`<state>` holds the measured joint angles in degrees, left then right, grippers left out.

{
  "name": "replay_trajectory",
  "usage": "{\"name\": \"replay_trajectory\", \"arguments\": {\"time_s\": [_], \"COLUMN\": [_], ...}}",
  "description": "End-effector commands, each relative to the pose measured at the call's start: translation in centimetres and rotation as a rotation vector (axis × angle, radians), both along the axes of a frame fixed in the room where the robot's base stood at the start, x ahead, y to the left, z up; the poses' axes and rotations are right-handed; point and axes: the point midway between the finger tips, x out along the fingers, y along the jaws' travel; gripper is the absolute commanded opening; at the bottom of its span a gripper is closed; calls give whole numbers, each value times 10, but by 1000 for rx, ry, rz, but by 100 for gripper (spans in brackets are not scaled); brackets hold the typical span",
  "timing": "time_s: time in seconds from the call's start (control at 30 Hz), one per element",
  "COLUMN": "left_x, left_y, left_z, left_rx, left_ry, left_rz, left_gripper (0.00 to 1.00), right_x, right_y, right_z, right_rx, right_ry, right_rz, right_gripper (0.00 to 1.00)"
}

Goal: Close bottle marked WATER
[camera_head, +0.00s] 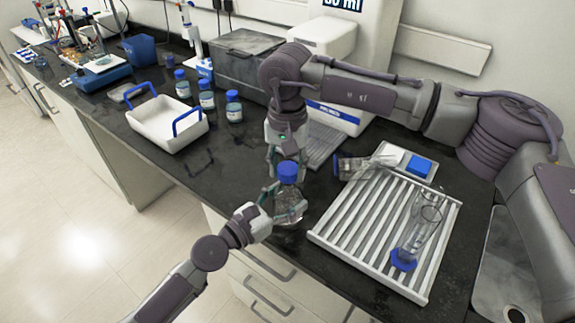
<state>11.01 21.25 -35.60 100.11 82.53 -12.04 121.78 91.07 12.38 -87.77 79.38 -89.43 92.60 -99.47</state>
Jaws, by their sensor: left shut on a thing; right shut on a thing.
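A clear bottle (291,209) with a blue cap (287,170) stands upright at the front of the dark bench, left of the ribbed rack. My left gripper (277,205) comes in low from the left and is shut on the bottle's body. My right gripper (285,160) reaches down from above and is shut on the blue cap at the bottle's top. The cap sits at the bottle's neck; I cannot tell how tightly. The bottle's label is not readable here.
A white tray (150,133) with blue handles and several blue-capped bottles (233,108) stand at the left. A grey box (241,62) and a white machine are behind.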

Motion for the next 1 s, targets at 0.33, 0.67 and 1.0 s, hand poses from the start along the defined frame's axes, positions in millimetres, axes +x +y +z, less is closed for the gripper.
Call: {"name": "replay_trajectory", "arguments": {"time_s": [0.33, 0.67, 1.0], "left_x": [0, 0, 0], "left_y": [0, 0, 0], "left_z": [0, 0, 0], "left_rx": [1, 1, 0], "left_ry": [1, 1, 1], "left_rz": [0, 0, 0], "left_gripper": [8, 8, 8], "right_x": [0, 0, 0], "right_y": [0, 0, 0], "right_z": [-17, -17, -20], "right_rx": [1, 0, 0], "right_ry": [1, 0, 1], "right_rz": [1, 1, 1], "right_gripper": [29, 29, 29]}}
